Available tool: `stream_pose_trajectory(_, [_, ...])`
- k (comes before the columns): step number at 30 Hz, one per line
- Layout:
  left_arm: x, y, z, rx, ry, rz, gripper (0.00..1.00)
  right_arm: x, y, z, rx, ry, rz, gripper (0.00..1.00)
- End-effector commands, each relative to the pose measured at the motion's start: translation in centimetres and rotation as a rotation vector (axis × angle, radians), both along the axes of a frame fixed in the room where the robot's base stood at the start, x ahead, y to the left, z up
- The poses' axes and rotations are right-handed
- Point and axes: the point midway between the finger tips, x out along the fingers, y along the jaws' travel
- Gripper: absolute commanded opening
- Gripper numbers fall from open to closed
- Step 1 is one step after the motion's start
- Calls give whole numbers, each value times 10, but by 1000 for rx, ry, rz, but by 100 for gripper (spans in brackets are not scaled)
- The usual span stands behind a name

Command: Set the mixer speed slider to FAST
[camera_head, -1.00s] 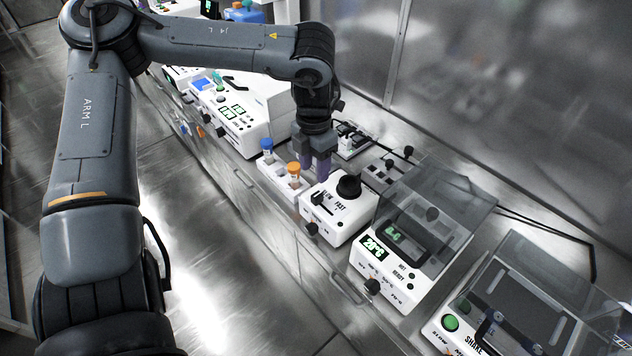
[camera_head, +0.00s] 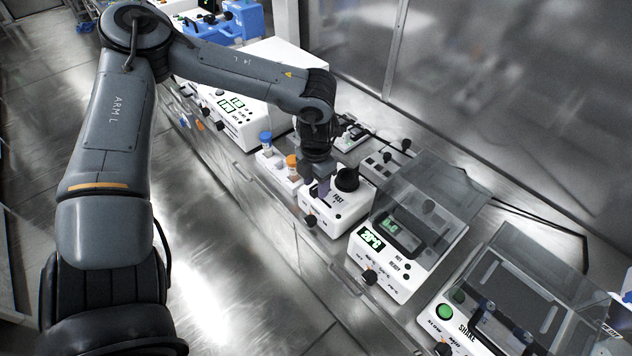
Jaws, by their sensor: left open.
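The mixer (camera_head: 346,207) is a small white box with a black round cup on top and the word FAST on its upper face. The left part of its top, where the slider is, is hidden behind my left gripper, so I cannot tell the slider's position. My left gripper (camera_head: 320,188) is open and points down over the mixer's left top, close to the panel. I cannot tell whether its fingers touch the slider. A black knob (camera_head: 310,220) sits on the mixer's front. My right gripper is not in view.
A rack with a blue-capped tube (camera_head: 266,138) and an orange-capped tube (camera_head: 291,162) stands just left of the mixer. A heater with a 20°C display (camera_head: 370,238) and clear lid is to its right, then a shaker (camera_head: 444,312). A power strip (camera_head: 384,168) lies behind.

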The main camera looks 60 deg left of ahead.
Motion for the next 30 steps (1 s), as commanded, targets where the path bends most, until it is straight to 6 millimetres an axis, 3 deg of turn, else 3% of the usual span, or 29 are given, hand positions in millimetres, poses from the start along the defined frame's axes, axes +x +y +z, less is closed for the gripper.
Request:
stream_pose_trajectory(12, [0, 0, -6, 0, -1, 0, 49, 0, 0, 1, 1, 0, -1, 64])
stream_pose_trajectory(22, [0, 0, -6, 0, -1, 0, 0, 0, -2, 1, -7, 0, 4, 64])
stream_pose_trajectory(30, [0, 0, -6, 0, -1, 1, 0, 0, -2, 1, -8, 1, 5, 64])
